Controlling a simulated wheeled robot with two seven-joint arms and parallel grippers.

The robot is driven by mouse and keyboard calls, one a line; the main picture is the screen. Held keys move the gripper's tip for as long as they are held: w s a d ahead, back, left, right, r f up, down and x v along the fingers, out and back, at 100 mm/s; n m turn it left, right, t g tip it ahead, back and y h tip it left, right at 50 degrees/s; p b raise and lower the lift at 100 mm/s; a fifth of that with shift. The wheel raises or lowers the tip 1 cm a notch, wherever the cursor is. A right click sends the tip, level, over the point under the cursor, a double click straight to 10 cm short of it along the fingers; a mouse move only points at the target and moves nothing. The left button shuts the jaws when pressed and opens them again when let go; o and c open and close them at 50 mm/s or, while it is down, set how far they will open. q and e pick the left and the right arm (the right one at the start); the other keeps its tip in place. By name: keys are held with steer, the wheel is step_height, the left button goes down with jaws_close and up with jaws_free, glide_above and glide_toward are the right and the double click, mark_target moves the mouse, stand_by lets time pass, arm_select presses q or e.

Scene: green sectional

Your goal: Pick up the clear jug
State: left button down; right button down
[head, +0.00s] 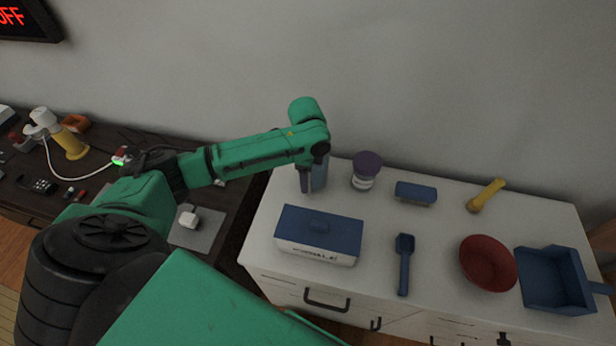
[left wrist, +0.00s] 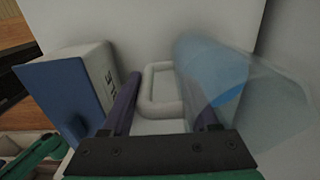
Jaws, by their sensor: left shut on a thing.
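The clear jug (left wrist: 245,85) is see-through and bluish, leaning across the right of the left wrist view. A pale loop (left wrist: 160,90), which looks like its handle, lies between the two fingers. My left gripper (left wrist: 165,108) is shut on the jug, with one finger on each side of the loop and the right finger partly overlapped by the jug's body. In the head view my left gripper (head: 311,180) points down at the back left of the white cabinet top, and the arm hides most of the jug. My right gripper is not in view.
On the cabinet top (head: 450,235) stand a blue-lidded white box (head: 318,232), a purple-lidded jar (head: 366,172), a blue block (head: 416,193), a yellow tool (head: 486,196), a blue scoop (head: 404,262), a red bowl (head: 488,263) and a blue pan (head: 552,280). The wall is close behind.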

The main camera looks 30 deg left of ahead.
arm_select(q)
step_height(320, 180, up, 13)
steer(key=shift+w+r+b, duration=0.1)
steer(key=shift+b, duration=0.65)
step_height(320, 180, up, 6)
steer(key=p, duration=0.1)
